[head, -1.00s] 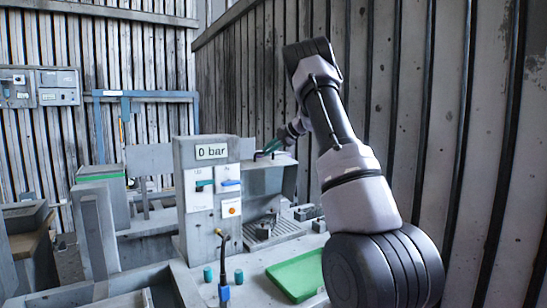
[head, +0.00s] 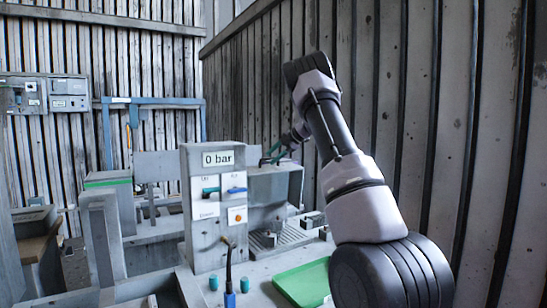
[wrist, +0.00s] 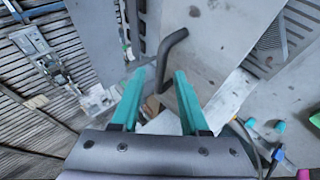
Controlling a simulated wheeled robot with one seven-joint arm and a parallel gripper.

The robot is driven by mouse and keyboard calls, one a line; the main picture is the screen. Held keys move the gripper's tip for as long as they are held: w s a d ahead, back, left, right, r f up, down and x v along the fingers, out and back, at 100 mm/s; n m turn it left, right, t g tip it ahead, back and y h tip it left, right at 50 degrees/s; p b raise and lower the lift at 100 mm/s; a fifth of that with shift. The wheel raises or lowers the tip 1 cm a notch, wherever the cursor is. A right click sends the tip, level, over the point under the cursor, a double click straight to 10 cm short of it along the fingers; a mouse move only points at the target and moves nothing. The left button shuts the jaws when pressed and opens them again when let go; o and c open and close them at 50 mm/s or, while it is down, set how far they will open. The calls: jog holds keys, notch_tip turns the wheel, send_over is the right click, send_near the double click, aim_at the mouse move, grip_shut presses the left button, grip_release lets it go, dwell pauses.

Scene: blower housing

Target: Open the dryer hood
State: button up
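The dryer hood (head: 276,187) is a grey box-shaped cover behind and to the right of the gauge panel in the head view. In the wrist view a dark bent handle (wrist: 170,52) rises from a flat grey surface (wrist: 210,45), which appears to be the hood. My gripper (head: 273,156) is at the hood's top edge. In the wrist view its two teal fingers (wrist: 156,92) are apart, with the handle's near end between or just beyond their tips. I see no clear contact.
The panel (head: 212,232) reads "0 bar" and carries green, blue and orange controls. A green tray (head: 305,283) lies on the bench front, with small teal cylinders (head: 213,282) and a hose (head: 229,270) nearby. A ribbed wall (head: 480,150) stands close on the right.

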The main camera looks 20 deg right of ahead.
jog(key=v, duration=1)
jog(key=shift+s+d+r, duration=0.15)
jog(key=shift+s+d, duration=0.05)
jog(key=shift+s, duration=0.1)
jog(key=s+a+r+n, duration=0.2)
jog(key=s+a+n, duration=0.3)
jog(key=s+n, duration=0.3)
jog(key=s+a+r+n+g+h, duration=0.1)
jog(key=s+a+r+n, duration=0.1)
jog(key=s+a+n, duration=0.5)
jog(key=s+a+r+n, duration=0.2)
jog(key=s+r+n, duration=0.1)
jog(key=s+n, duration=0.65)
jog(key=s+a+f+n+h, duration=0.1)
jog(key=s+a+f+n, duration=0.2)
jog(key=s+n, duration=0.6)
jog(key=s+a+f+n+h, duration=0.2)
jog(key=s+f+n, duration=0.2)
jog(key=s+n, duration=0.6)
jog(key=shift+s+a+f+n+t+h, duration=0.2)
jog(key=shift+s+a+n+t+h, duration=0.15)
jog(key=shift+n, duration=0.8)
